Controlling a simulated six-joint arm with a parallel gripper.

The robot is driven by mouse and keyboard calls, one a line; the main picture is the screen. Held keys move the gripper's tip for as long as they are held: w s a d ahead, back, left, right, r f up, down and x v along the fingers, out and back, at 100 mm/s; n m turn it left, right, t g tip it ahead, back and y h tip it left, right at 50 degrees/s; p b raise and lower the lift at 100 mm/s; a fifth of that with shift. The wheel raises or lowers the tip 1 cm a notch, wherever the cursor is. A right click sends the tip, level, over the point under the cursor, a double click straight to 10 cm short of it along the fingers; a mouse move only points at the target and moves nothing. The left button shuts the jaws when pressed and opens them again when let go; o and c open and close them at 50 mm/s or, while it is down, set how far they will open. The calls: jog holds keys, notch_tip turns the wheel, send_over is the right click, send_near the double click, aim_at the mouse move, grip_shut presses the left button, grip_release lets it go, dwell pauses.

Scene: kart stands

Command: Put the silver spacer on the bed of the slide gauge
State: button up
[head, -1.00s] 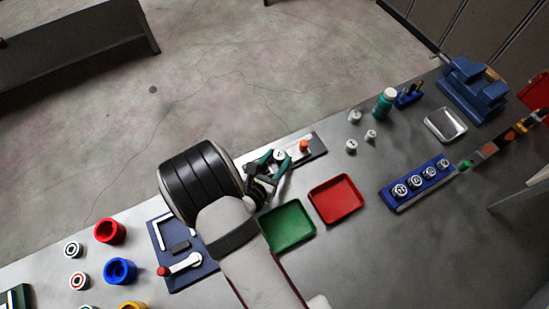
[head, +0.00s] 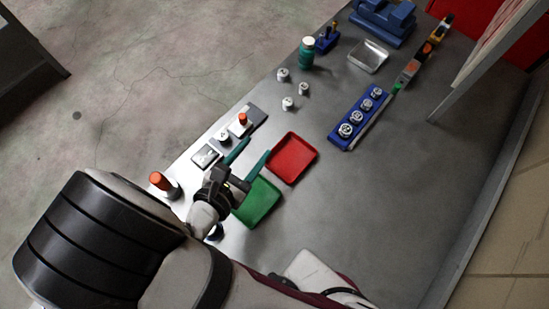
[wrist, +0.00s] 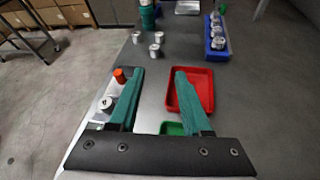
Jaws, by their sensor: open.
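A red tray (head: 314,153) and a green tray (head: 250,217) lie close to my gripper. Several loose silver cylinders (head: 288,103) stand beyond. A blue rack (head: 337,140) holds marked cylinders. An orange-topped post (head: 165,185) stands left.

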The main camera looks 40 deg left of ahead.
jog(key=w+d+r+m+g+h, duration=0.3)
jog(key=w+d+r+m+h, duration=0.15)
jog(key=d+m, duration=0.5)
jog(key=w+d+r+m+g+h, duration=0.25)
jog(key=w+d+m+h, duration=0.3)
jog(key=d+m, duration=0.4)
jog(key=s+d+r+m+g+y, duration=0.2)
jog(key=s+d+m+g, duration=0.7)
jog(key=d+m, duration=0.35)
jog(key=a+r+m+y, duration=0.1)
jog(key=m+y, duration=0.1)
jog(key=m, duration=0.1)
jog(key=s+a+m+y, duration=0.1)
jog(key=m+y, duration=0.1)
jog(key=m, duration=0.2)
jog(key=s+a+r+m+t+y, duration=0.1)
jog(key=m+y, duration=0.1)
jog(key=m, duration=0.1)
jog(key=shift+s+a+r+m+y, duration=0.1)
jog(key=shift+a+r+m+y, duration=0.15)
jog(key=shift+r+y, duration=0.15)
